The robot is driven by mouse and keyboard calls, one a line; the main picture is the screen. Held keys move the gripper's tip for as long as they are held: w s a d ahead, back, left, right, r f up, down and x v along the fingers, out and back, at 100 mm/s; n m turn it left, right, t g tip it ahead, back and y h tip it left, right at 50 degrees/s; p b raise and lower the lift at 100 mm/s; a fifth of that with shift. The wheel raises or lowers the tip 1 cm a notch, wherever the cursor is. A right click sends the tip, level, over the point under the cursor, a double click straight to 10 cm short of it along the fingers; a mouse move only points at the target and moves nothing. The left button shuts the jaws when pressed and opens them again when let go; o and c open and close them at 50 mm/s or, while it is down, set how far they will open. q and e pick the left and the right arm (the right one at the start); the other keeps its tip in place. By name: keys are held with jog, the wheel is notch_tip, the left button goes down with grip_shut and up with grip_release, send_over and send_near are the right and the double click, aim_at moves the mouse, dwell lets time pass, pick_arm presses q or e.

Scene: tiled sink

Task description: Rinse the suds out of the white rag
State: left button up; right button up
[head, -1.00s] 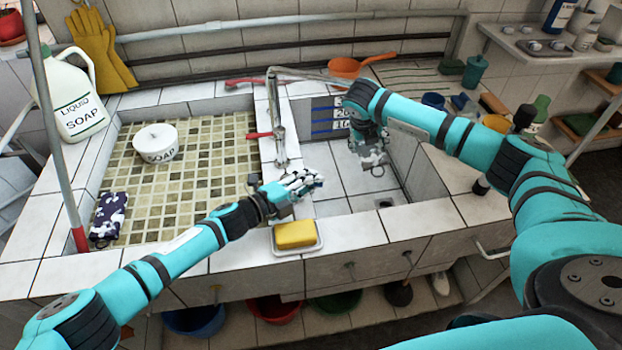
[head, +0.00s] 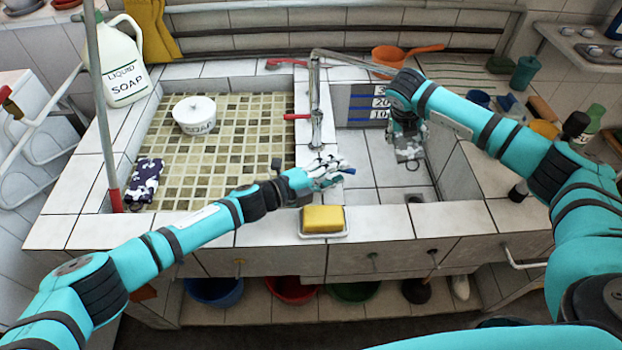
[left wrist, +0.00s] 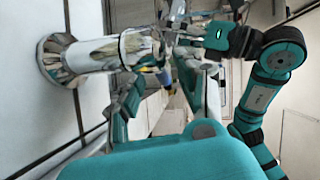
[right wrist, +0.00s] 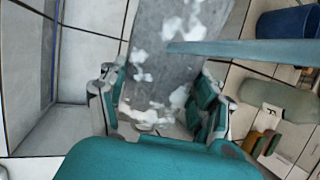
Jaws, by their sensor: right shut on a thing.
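The rag (head: 409,150) looks grey with white suds patches. My right gripper (head: 412,128) is shut on it and holds it hanging above the right sink basin (head: 375,175). In the right wrist view the rag (right wrist: 170,60) stretches away between the two fingers, with foam on it. The chrome faucet (head: 316,115) stands on the divider between the basins, its spout reaching toward the right basin. My left gripper (head: 332,172) is just in front of the faucet base, fingers apart. The faucet (left wrist: 90,55) also shows close in the left wrist view.
A yellow sponge on a dish (head: 323,219) sits on the front ledge below my left gripper. The left basin holds a soap bowl (head: 194,115) and a patterned dark cloth (head: 145,182). A liquid soap jug (head: 120,62) stands at left; an orange ladle (head: 388,56) lies behind.

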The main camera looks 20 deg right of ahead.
pick_arm(q)
jog(key=v, duration=0.9)
jog(key=shift+a, duration=0.3)
jog(key=shift+s+a, duration=0.1)
jog(key=shift+s, duration=0.1)
jog(key=c, duration=0.3)
jog(key=s, duration=0.1)
jog(key=s+a, duration=0.1)
jog(key=s, duration=0.1)
jog(key=s+a+r, duration=0.1)
jog(key=s, duration=0.1)
jog(key=shift+s+a, duration=0.15)
jog(key=shift+s, duration=0.1)
grip_shut()
jog(key=shift+s+r, duration=0.1)
jog(key=shift+s, duration=0.15)
jog(key=x, duration=1)
jog(key=w, duration=0.1)
jog(key=w+d, duration=0.1)
jog(key=shift+w+d+f, duration=0.2)
jog(key=shift+w+f, duration=0.1)
jog(key=shift+f, duration=0.05)
jog(key=shift+w+d+f, duration=0.1)
jog(key=shift+w+d, duration=0.1)
jog(key=shift+w, duration=0.15)
